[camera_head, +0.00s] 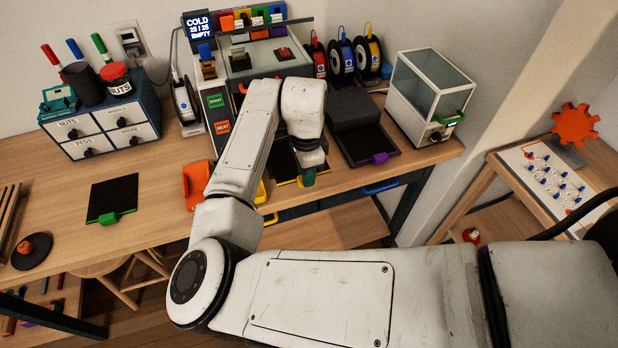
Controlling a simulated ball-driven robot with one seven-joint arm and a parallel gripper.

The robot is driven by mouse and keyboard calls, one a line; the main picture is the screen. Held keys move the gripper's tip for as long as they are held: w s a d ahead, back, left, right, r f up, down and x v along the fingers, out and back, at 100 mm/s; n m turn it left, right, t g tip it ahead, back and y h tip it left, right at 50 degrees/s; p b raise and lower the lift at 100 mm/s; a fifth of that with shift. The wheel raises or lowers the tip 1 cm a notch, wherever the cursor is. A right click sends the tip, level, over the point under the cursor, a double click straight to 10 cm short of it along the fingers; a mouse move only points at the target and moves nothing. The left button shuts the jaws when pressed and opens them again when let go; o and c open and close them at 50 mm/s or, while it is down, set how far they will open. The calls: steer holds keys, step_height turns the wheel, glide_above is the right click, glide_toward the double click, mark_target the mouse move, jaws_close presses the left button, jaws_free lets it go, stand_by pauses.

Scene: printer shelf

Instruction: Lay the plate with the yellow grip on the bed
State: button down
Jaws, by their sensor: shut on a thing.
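A black plate with a yellow grip (281,163) is at the front edge of the wooden bench, partly hidden behind my arm. My gripper (308,176) is at the plate's front edge by the yellow, shut on its grip. The fingertips are small here, and whether the plate is lifted clear of the bench is hard to tell. The printer (238,66) stands at the back, with a display reading COLD, 25/25, EMPTY. Its bed is largely hidden; a red item (283,53) shows in that area.
A plate with a green grip (113,196) lies at left. A plate with a purple grip (366,146) lies right of my gripper. An orange holder (196,183) is close to my arm. Spools (341,58) and a glass-sided box (431,85) stand behind at right.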

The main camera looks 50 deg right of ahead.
steer(key=shift+w+d+f+b, duration=0.2)
steer(key=shift+w+d+b, duration=0.2)
steer(key=shift+w+d, duration=0.45)
steer(key=shift+w+d+f+b, duration=0.15)
steer(key=shift+w+d+b, duration=0.35)
steer(key=shift+w, duration=0.6)
steer(key=shift+w+d+f+b, duration=0.2)
steer(key=shift+w+d+b, duration=0.15)
steer(key=shift+w+d, duration=0.5)
steer(key=shift+w+a+f, duration=0.1)
steer(key=shift+a+f, duration=0.1)
steer(key=shift+f, duration=0.3)
steer(key=shift+f, duration=0.4)
steer(key=c, duration=0.9)
jaws_free()
steer(key=shift+r, duration=0.1)
step_height(320, 180, up, 11)
steer(key=b, duration=0.1)
